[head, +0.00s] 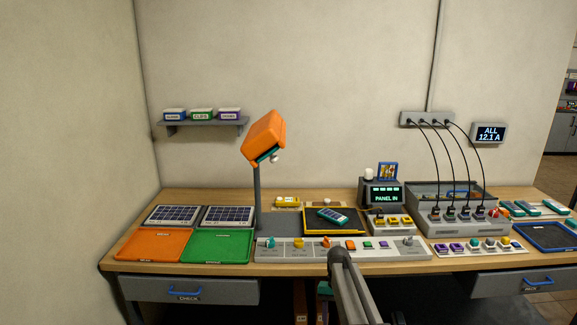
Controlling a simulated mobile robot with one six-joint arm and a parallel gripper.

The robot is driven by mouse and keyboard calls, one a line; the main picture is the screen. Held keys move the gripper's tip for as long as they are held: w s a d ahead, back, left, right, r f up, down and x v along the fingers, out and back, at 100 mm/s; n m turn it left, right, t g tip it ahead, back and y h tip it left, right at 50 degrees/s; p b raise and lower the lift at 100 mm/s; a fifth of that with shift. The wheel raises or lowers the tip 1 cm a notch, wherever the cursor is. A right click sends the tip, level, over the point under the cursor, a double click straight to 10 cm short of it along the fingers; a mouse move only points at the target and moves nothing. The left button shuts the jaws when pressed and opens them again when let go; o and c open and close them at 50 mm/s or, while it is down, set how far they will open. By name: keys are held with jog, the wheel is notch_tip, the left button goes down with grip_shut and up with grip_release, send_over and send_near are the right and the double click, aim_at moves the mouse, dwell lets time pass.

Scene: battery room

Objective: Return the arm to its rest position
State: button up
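A grey arm link of mine rises from the bottom edge of the head view, right of centre, and ends in front of the bench's control strip (300,248). I cannot make out any fingers on it, so my gripper is not in view. Nothing held shows. The workbench (130,246) stands ahead, beyond the visible part of my arm.
A grey post with a tilted orange head (264,138) stands at centre left. Orange (152,246) and green (216,247) trays lie left. A dark device lies in the yellow-rimmed tray (312,232). A charging box (455,222) with black cables stands right.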

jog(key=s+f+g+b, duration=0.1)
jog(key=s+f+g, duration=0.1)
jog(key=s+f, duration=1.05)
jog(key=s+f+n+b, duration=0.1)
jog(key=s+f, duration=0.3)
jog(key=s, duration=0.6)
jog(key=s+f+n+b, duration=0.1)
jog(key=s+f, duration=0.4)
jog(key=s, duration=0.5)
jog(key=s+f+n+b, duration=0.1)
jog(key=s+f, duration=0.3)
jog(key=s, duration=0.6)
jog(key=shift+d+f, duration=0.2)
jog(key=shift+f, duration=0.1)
